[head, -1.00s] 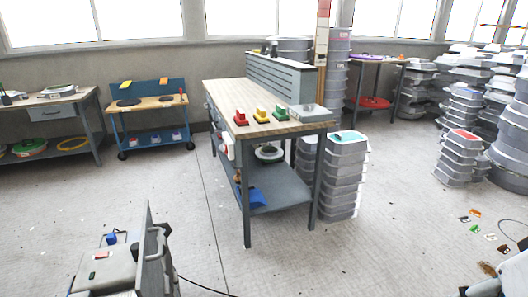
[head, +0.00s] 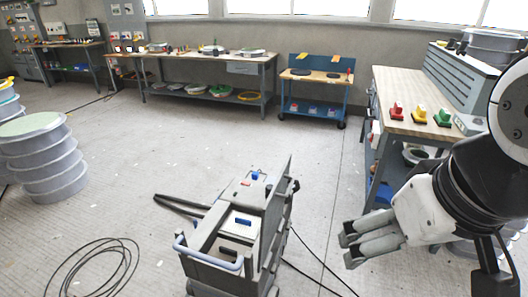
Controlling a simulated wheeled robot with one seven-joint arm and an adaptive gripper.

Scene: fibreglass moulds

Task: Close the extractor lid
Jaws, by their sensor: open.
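The extractor (head: 232,262) is a grey box-shaped machine with a pale handle bar, low on the floor in the middle of the head view. A tall thin grey panel, which looks like its lid (head: 276,205), stands upright on its right side. The top has a small blue part and a red part. My gripper (head: 348,250) is to the right of the extractor in the picture, apart from the lid, with its grey fingers pointing left. It is open, and nothing shows between the fingers.
A workbench (head: 415,128) with red, yellow and green tools stands at the right, partly behind my arm. Black cables lie right of the extractor; a coiled cable (head: 85,270) lies at the left. A stack of round moulds (head: 50,178) stands at the far left. Floor behind the extractor is open.

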